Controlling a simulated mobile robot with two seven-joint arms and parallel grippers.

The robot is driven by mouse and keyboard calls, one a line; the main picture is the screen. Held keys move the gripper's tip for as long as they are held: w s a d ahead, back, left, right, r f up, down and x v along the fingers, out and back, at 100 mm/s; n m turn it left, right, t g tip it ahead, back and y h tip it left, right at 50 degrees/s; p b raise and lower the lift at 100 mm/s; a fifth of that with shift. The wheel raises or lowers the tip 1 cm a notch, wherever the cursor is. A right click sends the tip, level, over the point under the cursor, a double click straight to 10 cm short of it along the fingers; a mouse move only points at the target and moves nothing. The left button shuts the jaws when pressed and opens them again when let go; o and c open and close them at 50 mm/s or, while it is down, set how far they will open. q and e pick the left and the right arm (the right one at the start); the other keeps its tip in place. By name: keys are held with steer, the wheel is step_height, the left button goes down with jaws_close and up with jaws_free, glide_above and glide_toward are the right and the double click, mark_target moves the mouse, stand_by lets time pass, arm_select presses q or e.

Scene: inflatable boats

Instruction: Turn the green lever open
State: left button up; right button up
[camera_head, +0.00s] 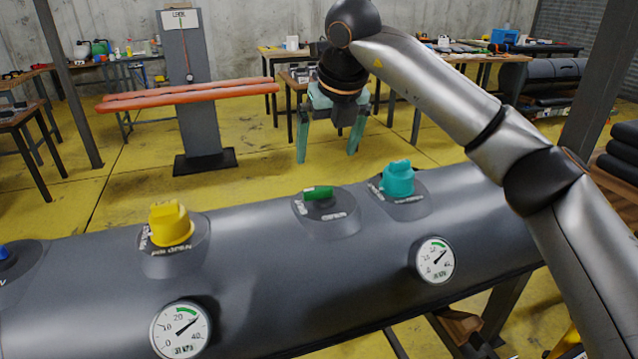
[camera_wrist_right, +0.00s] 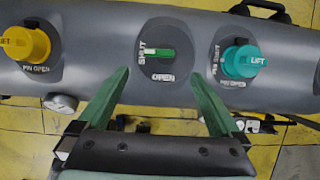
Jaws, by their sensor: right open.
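The green lever (camera_head: 318,193) sits on a round dark plate on top of the grey inflatable tube (camera_head: 270,265). In the right wrist view the lever (camera_wrist_right: 162,53) lies crosswise, its pale end toward the SHUT label on the left; the OPEN label is below it. My right gripper (camera_head: 328,157) hangs behind and above the tube, fingers pointing down and spread wide. In the wrist view its green fingers (camera_wrist_right: 160,76) stand apart, either side of and below the lever plate, with nothing between them. The gripper is not touching the lever. My left gripper is not in view.
A yellow valve cap (camera_head: 170,223) stands left of the lever and a teal cap (camera_head: 398,179) close on its right. Two pressure gauges (camera_head: 181,330) (camera_head: 435,260) sit on the tube's front. An orange-padded stand (camera_head: 190,95) and tables are behind.

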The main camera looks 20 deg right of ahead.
mark_target(318, 189)
steer(key=x, duration=1.1)
steer(key=shift+a+f, duration=0.1)
steer(key=shift+c, duration=0.2)
steer(key=shift+s, duration=0.1)
steer(key=c, duration=1.2)
